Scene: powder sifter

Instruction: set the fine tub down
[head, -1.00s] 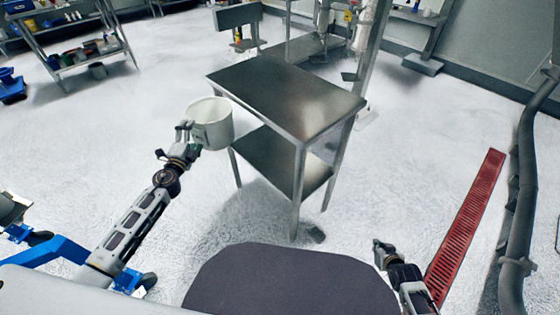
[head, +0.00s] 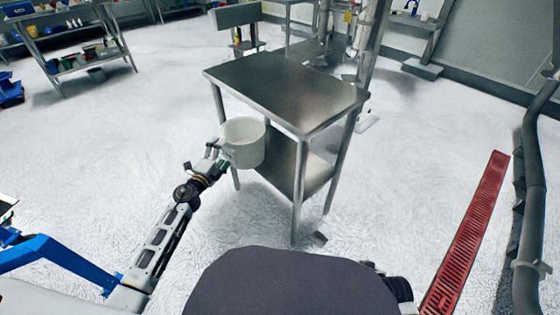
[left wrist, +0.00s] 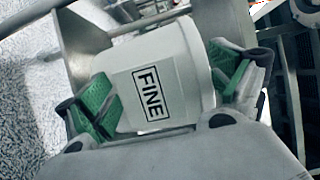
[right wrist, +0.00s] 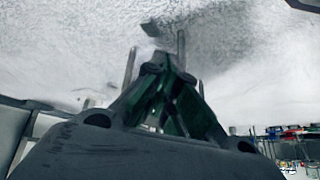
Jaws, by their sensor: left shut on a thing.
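The fine tub (head: 245,148) is a white, open-topped round bucket. Its black-framed FINE label shows in the left wrist view (left wrist: 151,93). My left gripper (head: 222,156) is shut on the tub, with green-padded fingers on both sides of it in the left wrist view (left wrist: 165,88). The tub is held off the floor at the left front side of the steel table (head: 285,85), overlapping its edge and lower shelf (head: 300,175) in the picture. I cannot tell whether it touches the table. My right gripper (right wrist: 165,70) is shut and empty; my body mostly hides it in the head view.
The table's top is bare, and the visible part of its lower shelf looks clear. A red floor grate (head: 468,230) and a grey pipe (head: 528,190) run along the right. A loaded shelf rack (head: 85,55) stands far left. Open floor surrounds the table.

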